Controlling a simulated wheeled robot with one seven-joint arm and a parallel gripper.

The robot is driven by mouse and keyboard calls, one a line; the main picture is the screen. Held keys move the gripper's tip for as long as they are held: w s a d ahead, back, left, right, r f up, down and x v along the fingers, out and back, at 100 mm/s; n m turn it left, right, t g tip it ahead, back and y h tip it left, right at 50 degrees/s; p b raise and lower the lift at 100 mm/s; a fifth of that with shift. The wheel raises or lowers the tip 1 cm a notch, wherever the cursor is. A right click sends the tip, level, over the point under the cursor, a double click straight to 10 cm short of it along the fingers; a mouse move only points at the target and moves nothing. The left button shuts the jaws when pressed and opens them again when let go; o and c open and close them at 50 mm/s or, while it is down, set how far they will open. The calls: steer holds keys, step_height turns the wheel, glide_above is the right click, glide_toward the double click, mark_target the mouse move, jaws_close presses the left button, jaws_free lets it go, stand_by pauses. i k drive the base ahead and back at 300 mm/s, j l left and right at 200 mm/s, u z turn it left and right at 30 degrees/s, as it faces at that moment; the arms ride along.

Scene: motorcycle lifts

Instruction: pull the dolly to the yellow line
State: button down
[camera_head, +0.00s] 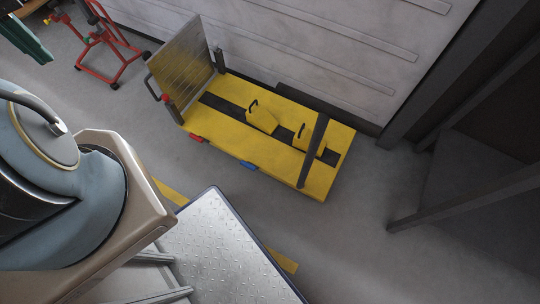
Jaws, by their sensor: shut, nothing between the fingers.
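A low yellow platform (230,150), which looks like the dolly, stands on the floor at upper middle, near a pale wall. It has dark strips along its deck, a tilted grey plate (183,62) at its left end and a dark curved handle (151,88) beside that plate. Two yellow blocks with black handles sit on the deck, and a dark bar slants over its right part. The yellow line (170,193) shows on the floor at lower left of the dolly. It reappears farther right (284,262), with its middle hidden by a tread-plate platform. My gripper is out of view.
The grey tread-plate platform (215,245) fills the lower middle. A red stand (103,45) is at upper left. Dark posts and a low beam (465,197) are at right. Bare floor lies between the dolly and the tread plate. My own body covers the lower left.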

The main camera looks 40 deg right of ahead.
mark_target(218, 116)
steer(key=i+j+z, duration=0.1)
steer(key=z, duration=1.9)
steer(key=j+z, duration=0.15)
steer(key=k+j+z, duration=0.15)
steer(key=j, duration=0.2)
